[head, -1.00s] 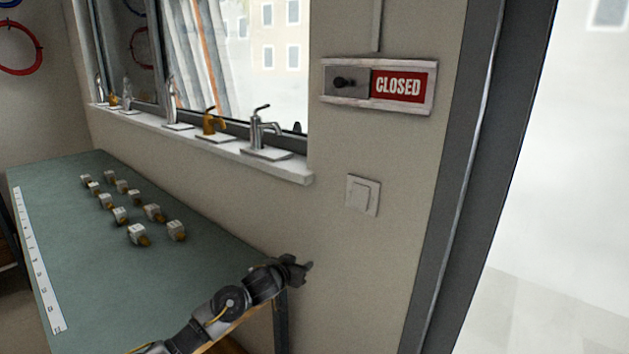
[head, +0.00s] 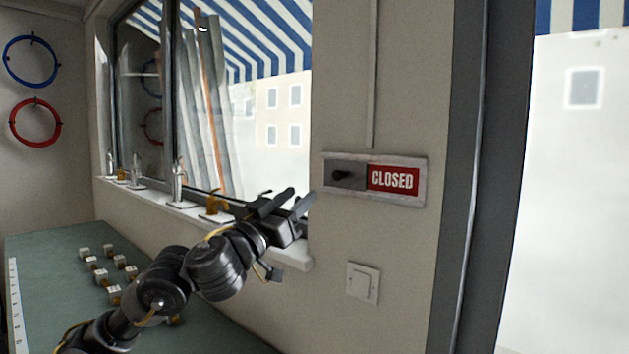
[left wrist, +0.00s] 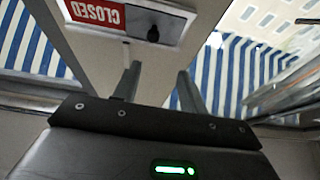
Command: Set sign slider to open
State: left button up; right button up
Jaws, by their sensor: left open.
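The sign slider (head: 375,179) is a framed plate on the wall to the right of the window. Its red panel (head: 393,180) reads CLOSED on the right side, and a dark knob (head: 342,175) sits on the grey panel at the left. My left gripper (head: 303,199) is open and empty, just left of the sign and apart from it. In the left wrist view the sign (left wrist: 135,18) appears upside down at the top, with the knob (left wrist: 153,34) beyond the open fingers (left wrist: 160,80). My right gripper is not in view.
A light switch (head: 363,283) is on the wall below the sign. Taps (head: 179,185) stand on the window sill, partly behind my arm. A green table (head: 50,260) with several small fittings is at the lower left. A dark door frame (head: 470,180) stands to the right.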

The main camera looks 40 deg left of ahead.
aim_at(336, 174)
pick_arm(q)
jog(key=p+x, duration=0.1)
jog(key=x, duration=0.2)
jog(key=d+p+x, duration=0.1)
jog(key=x, duration=0.2)
jog(key=p+x, duration=0.1)
jog(key=x, duration=0.2)
jog(key=shift+w+d+f, duration=0.2)
jog(key=shift+w+f, duration=0.1)
jog(key=shift+w, duration=0.45)
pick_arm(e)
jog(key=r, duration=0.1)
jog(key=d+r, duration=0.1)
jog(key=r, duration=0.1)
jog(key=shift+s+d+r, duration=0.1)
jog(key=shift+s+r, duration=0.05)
pick_arm(q)
jog(key=shift+s+r, duration=0.1)
grip_shut()
